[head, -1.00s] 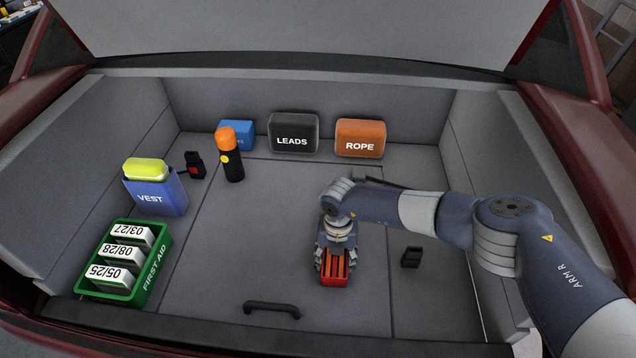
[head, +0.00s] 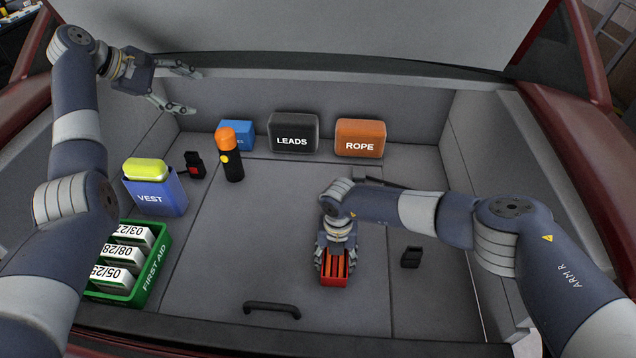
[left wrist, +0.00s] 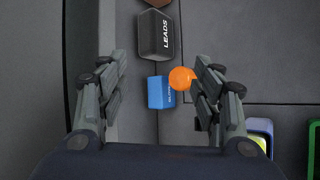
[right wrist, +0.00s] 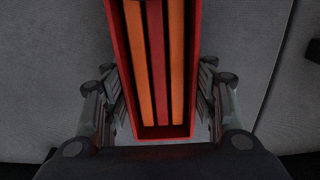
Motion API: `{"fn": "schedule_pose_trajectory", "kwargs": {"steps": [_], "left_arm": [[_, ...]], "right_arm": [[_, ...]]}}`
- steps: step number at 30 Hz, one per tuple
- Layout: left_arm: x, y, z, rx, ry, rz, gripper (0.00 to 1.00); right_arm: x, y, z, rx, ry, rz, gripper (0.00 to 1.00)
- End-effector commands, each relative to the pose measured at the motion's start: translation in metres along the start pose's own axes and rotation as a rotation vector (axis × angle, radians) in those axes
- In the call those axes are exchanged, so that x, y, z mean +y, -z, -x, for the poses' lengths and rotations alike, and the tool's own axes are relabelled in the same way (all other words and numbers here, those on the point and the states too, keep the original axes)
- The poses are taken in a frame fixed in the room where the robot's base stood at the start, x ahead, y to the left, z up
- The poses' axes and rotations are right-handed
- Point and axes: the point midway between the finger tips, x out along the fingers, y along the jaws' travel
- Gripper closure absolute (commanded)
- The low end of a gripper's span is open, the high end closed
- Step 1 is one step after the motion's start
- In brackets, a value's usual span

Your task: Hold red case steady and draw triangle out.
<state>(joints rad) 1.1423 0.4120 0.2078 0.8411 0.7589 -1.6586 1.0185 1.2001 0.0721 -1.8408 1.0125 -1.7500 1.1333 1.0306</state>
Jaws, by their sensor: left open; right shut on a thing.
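The red case (head: 333,281) is an open-topped box on the trunk floor, right of centre. My right gripper (head: 334,262) comes down from above and is shut on the red case. In the right wrist view the red case (right wrist: 188,131) lies between the fingers, with orange and red bars of the folded triangle (right wrist: 157,70) inside it. My left gripper (head: 190,88) is open and empty, high at the back left of the trunk, far from the case. In the left wrist view its fingers (left wrist: 155,100) are wide apart above the trunk floor.
Boxes marked LEADS (head: 293,133) and ROPE (head: 360,138) and a blue box (head: 237,134) stand at the back. An orange-topped flashlight (head: 229,160), VEST bin (head: 150,197) and green FIRST AID tray (head: 152,277) are left. A black handle (head: 271,308) is at front. The middle floor is clear.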

Motion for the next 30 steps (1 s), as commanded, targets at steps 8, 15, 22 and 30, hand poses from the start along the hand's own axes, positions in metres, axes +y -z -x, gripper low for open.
{"fn": "schedule_pose_trajectory", "kwargs": {"steps": [8,15,22,30], "left_arm": [[-0.062,-0.099,-0.126,-0.005,0.302,0.194,0.40],[-0.121,-0.189,-0.198,0.058,0.503,0.329,0.40],[-0.153,-0.240,-0.227,0.111,0.589,0.396,0.40],[-0.170,-0.249,-0.245,0.124,0.606,0.412,0.40]], "right_arm": [[0.000,-0.001,0.000,-0.001,0.000,-0.001,0.76],[0.000,0.000,0.000,-0.001,0.000,-0.001,0.76],[0.000,0.000,0.000,0.000,0.000,-0.001,0.76],[0.000,0.000,0.000,0.000,0.000,-0.001,0.76]]}}
